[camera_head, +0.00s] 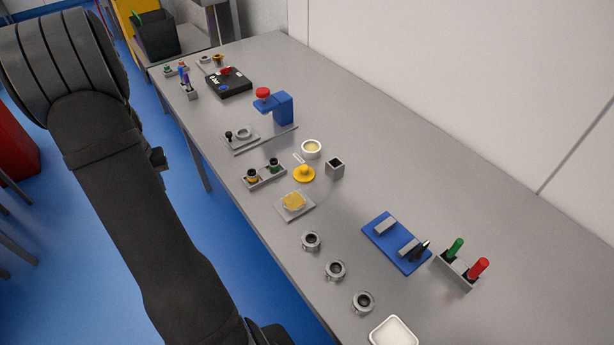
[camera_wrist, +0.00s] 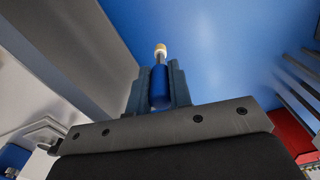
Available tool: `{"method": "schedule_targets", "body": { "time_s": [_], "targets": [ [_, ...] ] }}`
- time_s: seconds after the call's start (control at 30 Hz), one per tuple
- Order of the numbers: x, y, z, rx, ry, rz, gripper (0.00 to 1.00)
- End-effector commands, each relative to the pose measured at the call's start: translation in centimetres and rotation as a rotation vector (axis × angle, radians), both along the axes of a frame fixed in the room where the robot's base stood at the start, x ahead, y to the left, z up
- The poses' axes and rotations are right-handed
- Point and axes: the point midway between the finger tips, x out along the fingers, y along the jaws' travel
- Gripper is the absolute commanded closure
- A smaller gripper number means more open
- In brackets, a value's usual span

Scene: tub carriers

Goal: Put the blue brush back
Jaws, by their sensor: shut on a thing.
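The blue brush (camera_wrist: 160,88) shows in the wrist view, with a blue handle, a metal collar and a cream tip pointing away from my gripper. My gripper (camera_wrist: 158,80) is shut on its handle, a finger on each side. Blue floor fills the view behind the brush. In the head view the gripper and brush are hidden or out of frame. A grey holder block (camera_head: 457,272) on the bench's right part holds an upright green handle (camera_head: 456,248) and an upright red handle (camera_head: 478,267). I cannot tell whether it has an empty hole.
A blue plate (camera_head: 381,238) with grey blocks and a black piece lies left of the holder. Grey rings (camera_head: 335,270) line the front edge; a white tray (camera_head: 393,332) is nearest. A blue press (camera_head: 283,107) stands farther back. The bench's rear strip by the wall is clear.

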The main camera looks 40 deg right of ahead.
Motion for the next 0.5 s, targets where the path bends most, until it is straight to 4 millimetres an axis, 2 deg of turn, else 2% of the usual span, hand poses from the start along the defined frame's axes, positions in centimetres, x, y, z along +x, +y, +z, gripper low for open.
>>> {"method": "schedule_targets", "body": {
  "time_s": [0.03, 0.1, 0.2, 0.37, 0.5],
  "targets": [
    [0.8, -1.2, 2.3, 0.000, -0.008, -0.035, 1.00],
    [1.2, -3.3, 4.8, 0.000, -0.007, -0.074, 1.00],
    [0.8, -7.1, 7.4, 0.000, -0.005, -0.109, 1.00],
    [-1.0, -13.4, 9.5, 0.001, -0.001, -0.125, 1.00],
    [-3.4, -19.0, 10.7, 0.000, -0.003, -0.124, 1.00]
  ]
}}
